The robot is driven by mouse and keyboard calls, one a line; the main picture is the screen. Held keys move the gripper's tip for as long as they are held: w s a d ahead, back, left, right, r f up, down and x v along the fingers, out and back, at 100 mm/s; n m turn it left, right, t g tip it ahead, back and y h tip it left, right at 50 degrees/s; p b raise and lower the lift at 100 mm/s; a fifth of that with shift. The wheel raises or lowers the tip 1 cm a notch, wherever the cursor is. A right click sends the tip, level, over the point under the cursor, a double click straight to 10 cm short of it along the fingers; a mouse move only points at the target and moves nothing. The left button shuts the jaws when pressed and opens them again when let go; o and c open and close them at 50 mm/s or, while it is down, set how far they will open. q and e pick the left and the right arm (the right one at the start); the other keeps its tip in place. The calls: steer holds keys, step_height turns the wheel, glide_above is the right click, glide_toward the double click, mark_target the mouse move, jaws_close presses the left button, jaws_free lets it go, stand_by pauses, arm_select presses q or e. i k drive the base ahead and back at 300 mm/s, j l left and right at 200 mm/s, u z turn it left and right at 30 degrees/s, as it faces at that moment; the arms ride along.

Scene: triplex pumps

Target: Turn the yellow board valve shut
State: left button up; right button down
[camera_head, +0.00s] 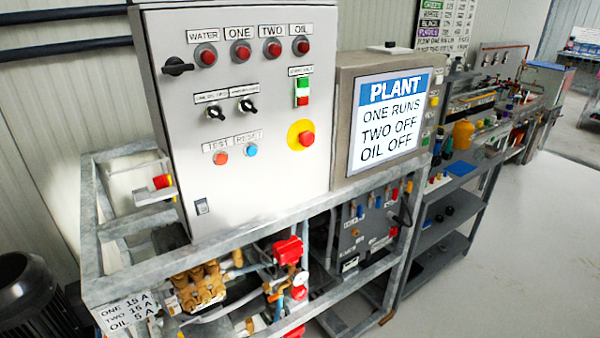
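A dark panel (352,243) stands in the frame below the PLANT sign and carries a row of small coloured handles. Neither of my grippers is in view.
A grey control cabinet (240,170) with lamps, switches and a red stop button stands on a metal frame (130,250). Brass pump parts (200,285) and red fittings (288,250) sit below. Shelves (445,245) stand at the right, with bare floor (530,260) in front.

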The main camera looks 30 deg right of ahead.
mark_target(409, 186)
steer(key=z, duration=1.35)
steer(key=i+j+z, duration=0.15)
steer(key=i, duration=0.25)
steer(key=i+z, duration=0.15)
steer(key=i, duration=0.25)
steer(key=i+j+z, duration=0.1)
steer(key=i+j, duration=0.15)
steer(key=i+l, duration=0.1)
steer(key=l+z, duration=0.05)
steer(key=l, duration=0.05)
